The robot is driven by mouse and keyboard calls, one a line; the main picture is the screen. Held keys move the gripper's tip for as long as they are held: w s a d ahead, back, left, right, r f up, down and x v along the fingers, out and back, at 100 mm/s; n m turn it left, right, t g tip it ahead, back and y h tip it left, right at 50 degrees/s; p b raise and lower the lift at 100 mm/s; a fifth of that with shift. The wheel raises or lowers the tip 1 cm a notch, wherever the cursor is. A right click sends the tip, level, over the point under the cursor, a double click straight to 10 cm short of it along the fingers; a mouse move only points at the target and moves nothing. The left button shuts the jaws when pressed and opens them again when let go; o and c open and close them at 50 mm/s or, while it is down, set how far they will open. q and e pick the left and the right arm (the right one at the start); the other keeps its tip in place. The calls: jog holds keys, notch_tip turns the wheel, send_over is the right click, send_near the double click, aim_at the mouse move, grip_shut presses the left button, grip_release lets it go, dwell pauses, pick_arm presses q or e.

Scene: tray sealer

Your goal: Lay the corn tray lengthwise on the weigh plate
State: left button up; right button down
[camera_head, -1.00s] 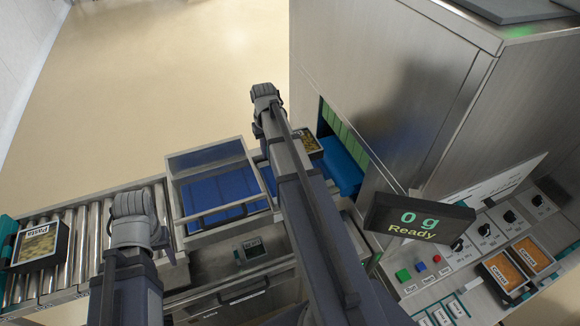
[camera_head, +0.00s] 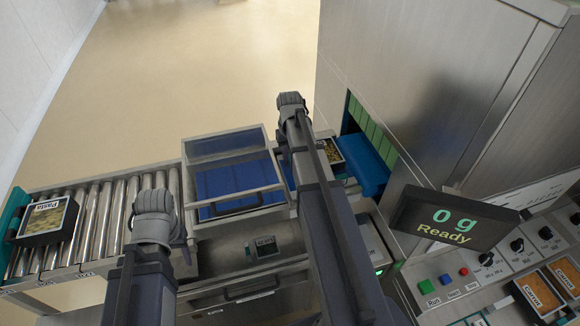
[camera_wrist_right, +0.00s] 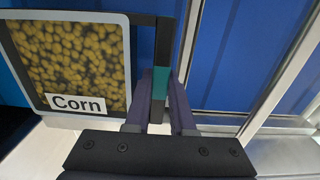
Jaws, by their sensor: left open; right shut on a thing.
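My right gripper (camera_wrist_right: 160,100) is shut on the tray's black and teal end edge. My left gripper (camera_head: 178,238) is low over the roller conveyor's right end, open, with its fingertips mostly hidden by its own arm. I cannot make out the weigh plate for certain; the hanging display (camera_head: 452,218) reads 0 g, Ready.
A pasta tray (camera_head: 45,218) sits on the rollers (camera_head: 100,225) at left. A clear-sided guard with a handle (camera_head: 240,205) stands over a blue surface. The steel sealer housing (camera_head: 430,80) and its tunnel are at right. Carrot trays (camera_head: 540,292) lie by the control panel.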

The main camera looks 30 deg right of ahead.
notch_tip(320, 180, down, 2)
jog(key=shift+f+b, duration=0.25)
jog(key=shift+b, duration=0.5)
pick_arm(q)
notch_tip(320, 180, down, 2)
jog(key=shift+f, duration=0.1)
pick_arm(e)
jog(key=shift+r, duration=0.15)
pick_arm(q)
jog(key=shift+f, duration=0.1)
pick_arm(e)
jog(key=c, duration=0.8)
grip_release()
jog(key=shift+o, duration=0.2)
notch_tip(320, 180, up, 12)
jog(key=p, duration=1.2)
pick_arm(q)
notch_tip(320, 180, up, 12)
